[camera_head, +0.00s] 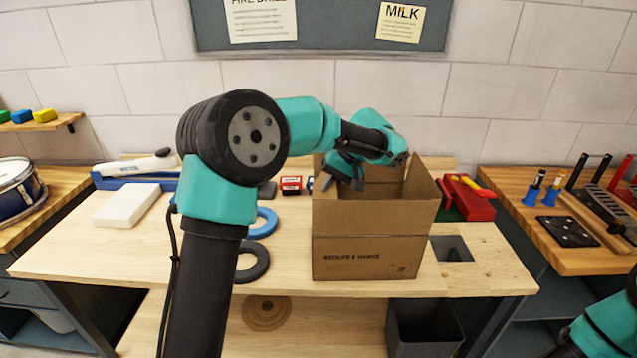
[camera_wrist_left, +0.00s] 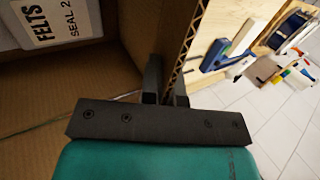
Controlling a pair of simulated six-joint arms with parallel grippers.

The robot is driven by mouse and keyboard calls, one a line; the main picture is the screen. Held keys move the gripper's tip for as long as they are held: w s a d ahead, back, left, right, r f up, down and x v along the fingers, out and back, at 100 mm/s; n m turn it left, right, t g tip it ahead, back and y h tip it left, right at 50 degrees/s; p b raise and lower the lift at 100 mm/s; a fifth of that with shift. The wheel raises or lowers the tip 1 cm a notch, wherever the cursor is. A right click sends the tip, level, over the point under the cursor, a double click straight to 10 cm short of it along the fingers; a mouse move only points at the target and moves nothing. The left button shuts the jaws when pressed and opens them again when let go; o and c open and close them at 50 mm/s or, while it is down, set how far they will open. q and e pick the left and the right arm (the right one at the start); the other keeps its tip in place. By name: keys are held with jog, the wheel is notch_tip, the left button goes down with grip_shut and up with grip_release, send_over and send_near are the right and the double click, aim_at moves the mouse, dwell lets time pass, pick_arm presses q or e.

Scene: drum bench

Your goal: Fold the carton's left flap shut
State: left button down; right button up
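The open brown carton (camera_head: 365,245) stands on the wooden bench, printed on its front. My left gripper (camera_head: 342,180) reaches down over its left rear part. In the left wrist view the left flap (camera_wrist_left: 183,45) stands up, its corrugated edge running down to the fingers. My left gripper's fingers (camera_wrist_left: 166,92) are close together, one on each side of this cardboard, and look shut on it. Inside the carton lies a white box labelled FELTS (camera_wrist_left: 52,20). The left flap is mostly hidden in the head view. Only part of my right arm shows at the lower right; its gripper is out of view.
Blue (camera_head: 263,223) and black (camera_head: 252,262) rings and a white block (camera_head: 127,205) lie left of the carton. A red toolbox (camera_head: 470,199) stands to its right, near a square hole (camera_head: 451,248) in the benchtop. A dark bin (camera_head: 425,325) is below.

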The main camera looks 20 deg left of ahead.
pick_arm(q)
jog(key=shift+w+d+f, duration=0.15)
jog(key=shift+d+f, duration=0.1)
jog(key=shift+d, duration=0.1)
jog(key=d+f, duration=0.1)
jog(key=w+d+f, duration=0.1)
jog(key=f, duration=0.1)
jog(key=shift+d+f, duration=0.25)
jog(key=shift+d, duration=0.05)
jog(key=c, duration=1.9)
grip_release()
jog(key=shift+w+d+f, duration=0.1)
jog(key=shift+d+f, duration=0.15)
jog(key=shift+f, duration=0.7)
jog(key=shift+o, duration=0.5)
jog(key=shift+f, duration=0.25)
jog(key=o, duration=0.8)
jog(key=shift+r, duration=0.1)
jog(key=c, duration=0.3)
